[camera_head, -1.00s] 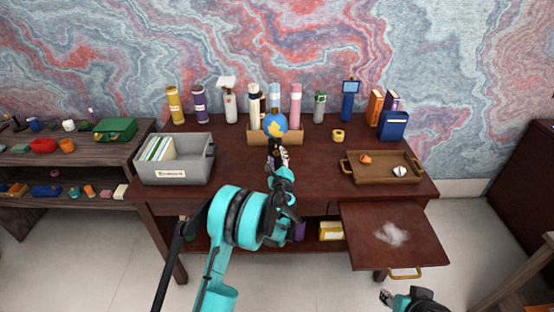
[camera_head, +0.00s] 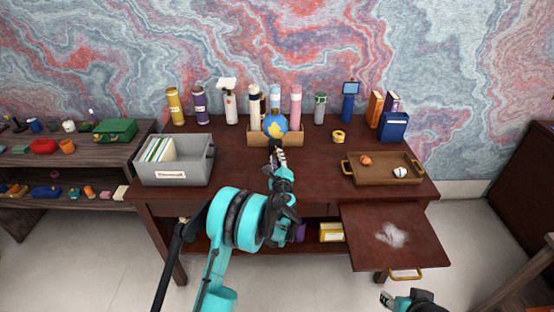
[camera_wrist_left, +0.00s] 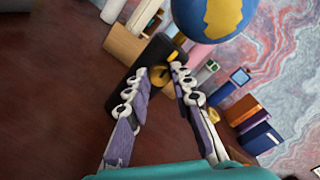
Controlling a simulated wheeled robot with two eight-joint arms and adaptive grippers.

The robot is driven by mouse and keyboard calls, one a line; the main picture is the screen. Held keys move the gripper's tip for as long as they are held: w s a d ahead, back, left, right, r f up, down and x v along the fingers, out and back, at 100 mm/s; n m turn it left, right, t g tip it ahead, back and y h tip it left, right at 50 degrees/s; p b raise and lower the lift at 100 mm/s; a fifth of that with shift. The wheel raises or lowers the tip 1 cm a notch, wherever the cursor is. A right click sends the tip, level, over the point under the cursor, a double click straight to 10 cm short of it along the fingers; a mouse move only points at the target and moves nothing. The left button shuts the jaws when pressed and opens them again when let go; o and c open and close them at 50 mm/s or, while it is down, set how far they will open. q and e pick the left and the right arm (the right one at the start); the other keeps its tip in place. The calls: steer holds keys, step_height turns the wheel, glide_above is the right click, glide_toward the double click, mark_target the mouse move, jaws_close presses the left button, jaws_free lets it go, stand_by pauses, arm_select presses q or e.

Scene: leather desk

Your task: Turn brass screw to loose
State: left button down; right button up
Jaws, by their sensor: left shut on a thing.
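A blue and yellow globe (camera_head: 275,124) on a dark stand stands at the back middle of the desk. It also shows at the top of the left wrist view (camera_wrist_left: 215,15). The brass screw (camera_wrist_left: 160,76) is a small gold knob on the dark stand (camera_wrist_left: 157,52), between my left fingertips. My left gripper (camera_head: 278,157) reaches in from the front, and in the wrist view its fingers (camera_wrist_left: 159,75) are shut on the screw's sides. In the head view the screw is hidden. My right gripper (camera_head: 387,299) is low at the front right, apart from everything, its fingers unclear.
A wooden box (camera_head: 259,137) and several bottles stand behind and beside the globe. A grey bin (camera_head: 180,172) is at the left and a brown tray (camera_head: 382,181) at the right. A brass ring-like roll (camera_head: 338,136) lies near the back. A pulled-out board (camera_head: 370,245) juts forward at the right.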

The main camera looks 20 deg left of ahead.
arm_select(q)
steer(key=n+b, duration=0.1)
steer(key=n, duration=0.7)
steer(key=shift+b, duration=0.4)
steer(key=n, duration=0.4)
steer(key=shift+b, duration=0.35)
steer(key=shift+n, duration=2.2)
steer(key=c, duration=1.3)
jaws_free()
